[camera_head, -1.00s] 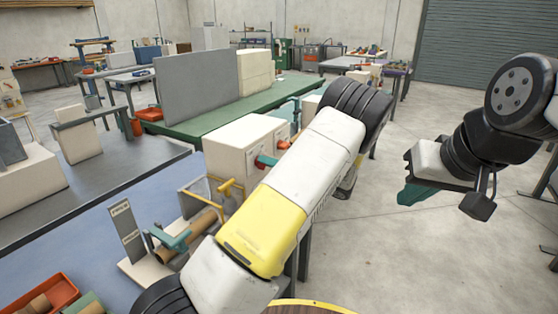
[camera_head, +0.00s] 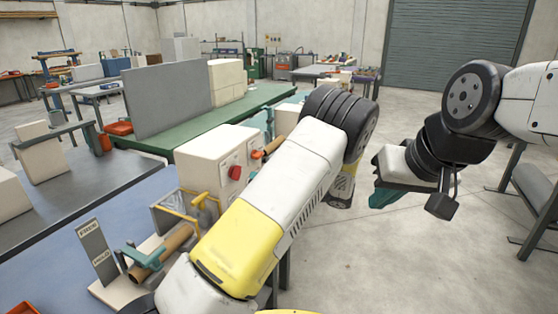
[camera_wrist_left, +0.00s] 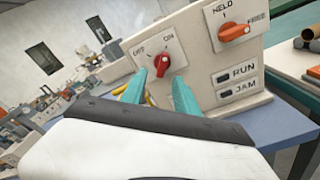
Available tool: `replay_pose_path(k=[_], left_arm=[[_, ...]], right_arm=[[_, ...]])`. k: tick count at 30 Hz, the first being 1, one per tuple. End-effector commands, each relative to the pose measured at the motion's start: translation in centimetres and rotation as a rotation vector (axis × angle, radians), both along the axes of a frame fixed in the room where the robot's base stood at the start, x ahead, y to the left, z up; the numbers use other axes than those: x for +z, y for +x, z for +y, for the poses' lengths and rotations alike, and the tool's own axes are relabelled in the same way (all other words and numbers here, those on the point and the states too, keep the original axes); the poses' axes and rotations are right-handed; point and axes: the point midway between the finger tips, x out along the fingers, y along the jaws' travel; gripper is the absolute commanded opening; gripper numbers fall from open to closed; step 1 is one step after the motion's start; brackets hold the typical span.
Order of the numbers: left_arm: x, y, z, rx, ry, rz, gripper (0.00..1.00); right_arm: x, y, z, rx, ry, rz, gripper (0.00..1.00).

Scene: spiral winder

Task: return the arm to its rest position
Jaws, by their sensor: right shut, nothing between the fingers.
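My left gripper (camera_wrist_left: 160,80) shows in the left wrist view with its two teal fingers apart and nothing visible between them. The fingers point at the OFF/ON red knob (camera_wrist_left: 162,62) on a white control box (camera_wrist_left: 205,60); I cannot tell their exact distance from it. The control box (camera_head: 205,160) stands beyond that arm, with a red knob (camera_head: 235,172) showing. My right gripper (camera_head: 384,190) is shut and empty, held over open floor at the right.
A HELD/FREE red knob (camera_wrist_left: 234,33) sits above RUN and JAM indicators. A brown tube (camera_head: 172,243) lies in the winder beside a FREE/HELD sign (camera_head: 97,250). A green bench (camera_head: 180,140) with a grey panel (camera_head: 165,98) stands behind. Bare floor (camera_head: 350,265) lies at right.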

Motion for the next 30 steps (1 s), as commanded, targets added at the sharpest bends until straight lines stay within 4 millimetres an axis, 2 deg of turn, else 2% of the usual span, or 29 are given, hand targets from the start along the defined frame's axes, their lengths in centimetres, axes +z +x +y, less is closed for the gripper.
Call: replay_pose_path(k=[2, 6, 12, 20, 30], left_arm=[[0.8, -1.0, 1.8, 0.06, -0.095, -0.044, 0.36], [2.0, -4.5, 5.3, 0.226, -0.358, -0.176, 0.36], [3.6, -10.6, 8.0, 0.515, -0.746, -0.429, 0.36], [6.6, -18.0, 8.0, 0.912, -1.173, -0.799, 0.36], [11.9, -26.0, 5.1, 1.463, -1.616, -1.305, 0.36]], right_arm=[[0.0, 0.0, 0.0, 0.0, 0.0, 0.0, 0.0], [0.0, 0.0, 0.0, 0.0, 0.0, 0.0, 0.0], [0.0, 0.0, 0.0, 0.0, 0.0, 0.0, 0.0], [0.0, 0.0, 0.0, 0.0, 0.0, 0.0, 0.0], [0.0, 0.0, 0.0, 0.0, 0.0, 0.0, 0.0]])
